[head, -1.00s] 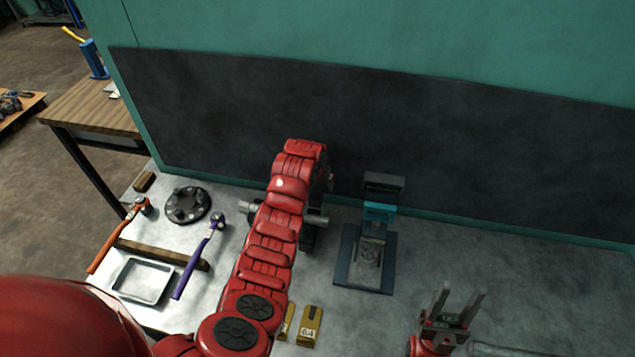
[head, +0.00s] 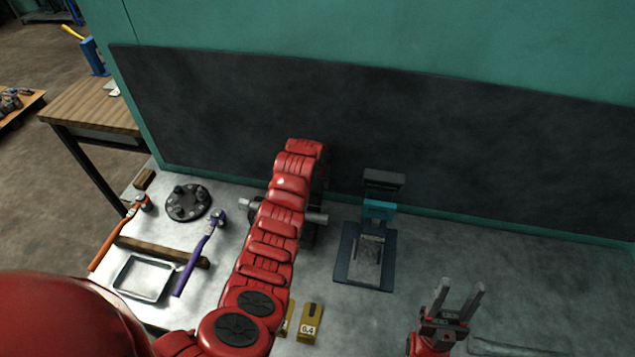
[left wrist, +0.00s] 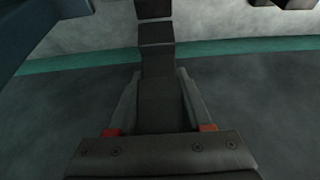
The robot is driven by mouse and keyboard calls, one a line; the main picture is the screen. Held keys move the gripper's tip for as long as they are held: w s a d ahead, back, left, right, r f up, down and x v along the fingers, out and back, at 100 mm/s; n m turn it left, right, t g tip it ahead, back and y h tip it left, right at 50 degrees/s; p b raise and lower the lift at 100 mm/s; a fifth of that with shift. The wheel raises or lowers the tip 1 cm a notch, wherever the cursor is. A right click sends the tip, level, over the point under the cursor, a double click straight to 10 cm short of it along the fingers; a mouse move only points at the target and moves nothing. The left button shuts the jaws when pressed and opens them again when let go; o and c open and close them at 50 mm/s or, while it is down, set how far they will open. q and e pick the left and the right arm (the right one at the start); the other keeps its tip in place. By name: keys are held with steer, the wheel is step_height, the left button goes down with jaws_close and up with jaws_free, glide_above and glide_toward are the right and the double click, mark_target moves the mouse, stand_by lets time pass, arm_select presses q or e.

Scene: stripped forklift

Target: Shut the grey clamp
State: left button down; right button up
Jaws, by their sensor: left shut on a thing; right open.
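In the left wrist view my left gripper (left wrist: 157,78) is shut on a long dark grey bar (left wrist: 156,52), which runs away from me between the fingers. I cannot tell for sure that this bar belongs to the grey clamp. In the head view my left arm hides the left gripper and most of a grey part behind it. Only grey cylinder ends (head: 317,218) show on both sides of the arm. My right gripper (head: 460,290) is open and empty over the bench at the lower right.
A dark stand with a teal part (head: 378,210) is right of my left arm. Purple-handled (head: 193,262) and orange-handled (head: 110,243) tools, a round dark plate (head: 187,203), a tray (head: 145,278) and a yellow block (head: 311,322) lie on the bench. A dark wall panel stands behind.

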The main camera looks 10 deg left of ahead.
mark_target(316, 194)
arm_select(q)
steer(key=c, duration=0.6)
jaws_free()
steer(key=shift+c, duration=0.2)
steer(key=shift+s+r+p, duration=0.1)
steer(key=shift+s+p, duration=0.05)
steer(key=shift+p, duration=0.15)
steer(key=shift+s+f+p, duration=0.2)
steer(key=shift+s+p, duration=0.5)
steer(key=shift+s, duration=0.5)
steer(key=shift+s+f, duration=0.1)
steer(key=shift+s, duration=0.15)
steer(key=shift+s+f+p, duration=0.2)
steer(key=shift+s+p, duration=0.65)
steer(key=shift+s, duration=0.7)
steer(key=shift+s+f, duration=0.2)
steer(key=shift+s, duration=0.4)
